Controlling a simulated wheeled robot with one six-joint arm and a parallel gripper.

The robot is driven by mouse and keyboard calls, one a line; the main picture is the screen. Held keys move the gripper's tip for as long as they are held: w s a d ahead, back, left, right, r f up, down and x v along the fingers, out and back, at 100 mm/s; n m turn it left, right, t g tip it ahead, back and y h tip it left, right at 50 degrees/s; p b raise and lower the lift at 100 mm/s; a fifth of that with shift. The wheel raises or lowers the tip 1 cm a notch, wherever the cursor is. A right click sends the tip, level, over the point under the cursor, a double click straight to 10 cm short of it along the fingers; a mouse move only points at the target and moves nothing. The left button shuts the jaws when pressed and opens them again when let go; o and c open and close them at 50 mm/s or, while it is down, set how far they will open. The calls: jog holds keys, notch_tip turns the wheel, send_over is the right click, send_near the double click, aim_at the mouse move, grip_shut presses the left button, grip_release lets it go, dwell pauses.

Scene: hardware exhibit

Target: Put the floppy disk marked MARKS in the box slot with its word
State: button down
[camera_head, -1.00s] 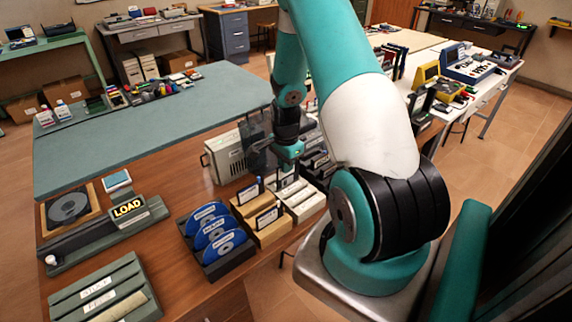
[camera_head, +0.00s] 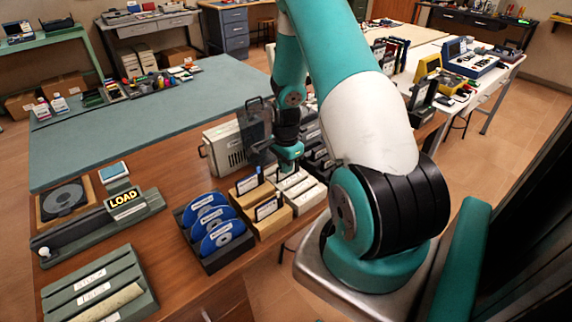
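My gripper (camera_head: 288,160) points down over the white slotted boxes (camera_head: 307,197) on the wooden table. Its fingers are too small and hidden to tell whether it is open, shut or holding something. Dark floppy disks with pale labels stand in two wooden boxes: one in the rear box (camera_head: 249,184) and one in the front box (camera_head: 267,208). Their words cannot be read. I cannot tell which disk is marked MARKS.
A black rack (camera_head: 222,262) of blue discs stands left of the wooden boxes. A device with a LOAD sign (camera_head: 125,200) sits at the left. A beige case (camera_head: 225,150) stands behind the wooden boxes. Bare table lies between the LOAD device and the rack.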

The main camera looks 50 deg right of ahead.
jog(key=c, duration=1.3)
grip_release()
jog(key=shift+o, duration=0.2)
jog(key=shift+r, duration=0.15)
notch_tip(320, 180, up, 8)
jog(key=p, duration=0.6)
